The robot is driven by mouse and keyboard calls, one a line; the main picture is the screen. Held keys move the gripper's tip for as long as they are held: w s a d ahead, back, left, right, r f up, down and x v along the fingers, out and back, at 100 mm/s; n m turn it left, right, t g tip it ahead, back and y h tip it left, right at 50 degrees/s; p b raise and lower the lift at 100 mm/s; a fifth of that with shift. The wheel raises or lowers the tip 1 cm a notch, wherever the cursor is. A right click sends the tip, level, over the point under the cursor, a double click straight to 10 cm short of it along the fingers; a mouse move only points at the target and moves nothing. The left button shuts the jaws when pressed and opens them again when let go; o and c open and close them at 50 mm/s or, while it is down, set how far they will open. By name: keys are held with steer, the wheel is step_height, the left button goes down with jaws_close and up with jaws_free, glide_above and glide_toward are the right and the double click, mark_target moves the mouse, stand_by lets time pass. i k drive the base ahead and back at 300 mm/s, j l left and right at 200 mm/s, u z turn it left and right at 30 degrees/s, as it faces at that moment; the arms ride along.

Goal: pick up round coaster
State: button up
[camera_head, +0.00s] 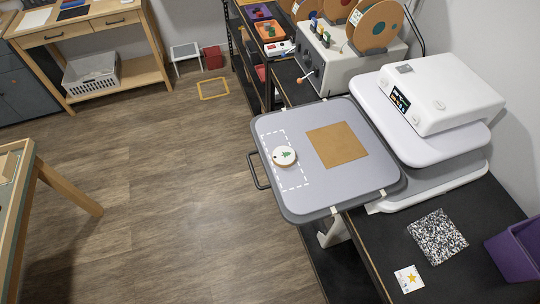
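The round coaster (284,156) is a small white disc with a brown edge and a green tree-like print. It has a small dark red spot near its left edge. It lies flat inside a white dashed rectangle (304,183) on the grey platen (335,190) of a press. A square brown sheet (338,145) lies to its right on the same platen, apart from it. My gripper is not in view.
The white press (442,92) with a small screen stands right of the platen. A black handle (257,171) juts from the platen's left side. A speckled square (437,236), a star-printed tile (409,279) and a purple bin (518,250) are on the dark bench. Wooden floor at left is open.

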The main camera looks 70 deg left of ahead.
mark_target(282, 156)
steer(key=u, duration=0.45)
steer(key=j+u, duration=0.1)
steer(key=u, duration=1.3)
steer(key=i+j+u, duration=0.1)
steer(key=u, duration=0.35)
